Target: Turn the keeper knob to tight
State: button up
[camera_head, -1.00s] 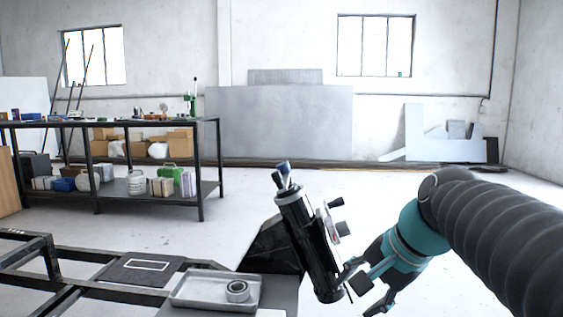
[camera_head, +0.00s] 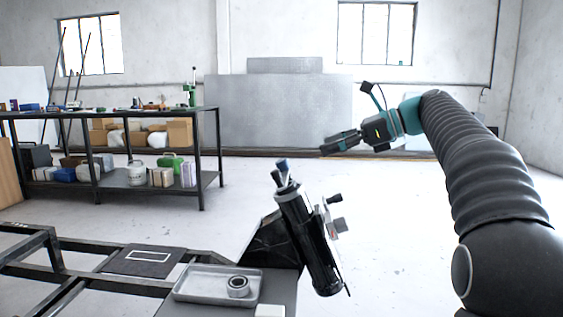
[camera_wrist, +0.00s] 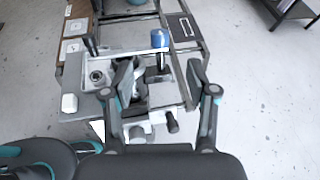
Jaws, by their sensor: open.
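A tilted black cylinder assembly (camera_head: 310,250) stands on the bench corner. A black knob (camera_head: 334,199) and a grey knob (camera_head: 339,224) stick out on its right side; I cannot tell which is the keeper knob. Blue-topped handles (camera_head: 282,165) rise from its top. In the wrist view the black knob (camera_wrist: 172,127), the grey knob (camera_wrist: 137,135) and a blue top (camera_wrist: 159,39) show beneath the gripper. My gripper (camera_head: 326,147) is above and right of the assembly, apart from it. Its fingers are open and empty in the wrist view (camera_wrist: 158,78).
A metal tray (camera_head: 205,286) with a round ring-like part (camera_head: 238,286) sits left of the assembly. A dark frame (camera_head: 45,262) extends to the left. A loaded shelf table (camera_head: 110,180) stands behind. The floor to the right is clear.

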aim_at(281, 160)
jog(key=b+x, duration=0.1)
jog(key=x, duration=1.2)
jog(key=shift+w+a+b, duration=0.1)
jog(key=shift+b, duration=0.2)
grip_shut()
